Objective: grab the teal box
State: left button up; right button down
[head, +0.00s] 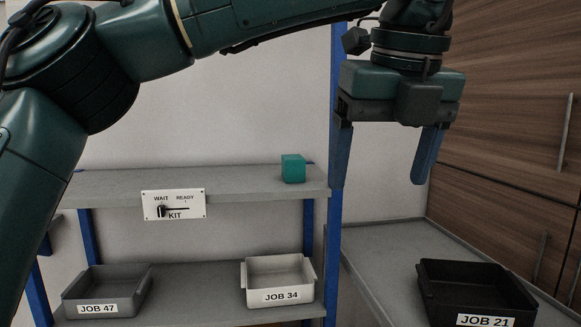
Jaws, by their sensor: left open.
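The teal box (293,168) is a small cube standing on the upper grey shelf (235,181), near its right end. My left gripper (382,183) hangs to the right of the box in the picture, fingers pointing down. Its two blue fingers are wide apart with nothing between them. It is apart from the box. My right gripper does not show.
A blue upright post (337,225) stands beside the shelf's right end. A KIT sign (173,204) is on the shelf front. Below are a grey JOB 47 bin (128,303) and a light JOB 34 bin (311,289). A black JOB 21 bin (432,309) is at right.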

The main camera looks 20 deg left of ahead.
aim_at(293, 166)
jog(key=i+j, duration=1.45)
